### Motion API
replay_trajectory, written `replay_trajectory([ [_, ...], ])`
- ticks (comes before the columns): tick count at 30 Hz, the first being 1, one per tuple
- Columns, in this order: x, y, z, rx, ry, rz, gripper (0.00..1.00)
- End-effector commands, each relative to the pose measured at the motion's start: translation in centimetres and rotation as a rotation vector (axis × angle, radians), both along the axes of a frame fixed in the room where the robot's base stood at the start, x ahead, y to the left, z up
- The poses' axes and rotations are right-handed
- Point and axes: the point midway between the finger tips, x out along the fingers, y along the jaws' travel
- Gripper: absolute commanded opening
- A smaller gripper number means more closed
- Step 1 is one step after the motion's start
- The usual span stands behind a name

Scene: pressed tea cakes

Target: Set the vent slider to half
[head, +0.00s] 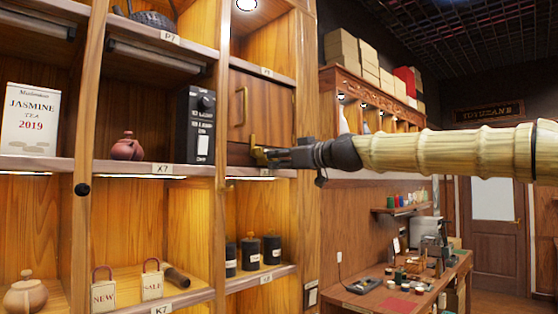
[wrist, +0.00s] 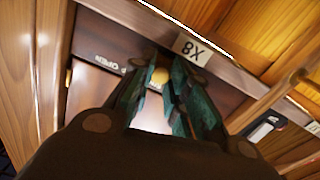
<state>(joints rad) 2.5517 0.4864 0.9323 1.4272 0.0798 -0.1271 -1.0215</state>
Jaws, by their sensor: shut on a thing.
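My gripper (head: 265,157) reaches in from the right to the small wooden cabinet door (head: 240,110) in the head view. In the wrist view its dark green fingers (wrist: 163,88) are closed around a small round brass knob (wrist: 160,75), which I take for the vent slider's knob. Beside the knob is a dark panel (wrist: 95,88) with light lettering that reads "OPEN", seen upside down. The fingers hide the rest of the slider's track and markings, so I cannot tell its exact setting. A brass piece (head: 253,140) shows just above the fingertips in the head view.
A black box with a dial (head: 202,125) stands left of the door. A red clay teapot (head: 127,147) and a jasmine tea tin (head: 30,120) are farther left. Dark canisters (head: 250,252) stand on the shelf below. A wooden upright (head: 222,130) runs close left of my gripper.

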Motion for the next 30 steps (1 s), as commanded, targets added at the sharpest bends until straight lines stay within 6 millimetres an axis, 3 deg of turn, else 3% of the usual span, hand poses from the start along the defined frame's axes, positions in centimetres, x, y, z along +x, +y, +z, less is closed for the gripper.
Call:
replay_trajectory([
  [9, 2.1, -2.1, 0.0, 0.003, -0.001, -0.003, 0.00],
  [17, 2.1, -2.2, 0.1, 0.001, -0.001, -0.001, 0.00],
  [18, 2.1, -2.2, 0.1, 0.001, -0.001, -0.001, 0.22],
  [21, 2.1, -2.2, 0.1, 0.001, -0.001, -0.001, 0.41],
  [30, 2.1, -2.2, 0.0, 0.000, 0.000, 0.000, 0.41],
])
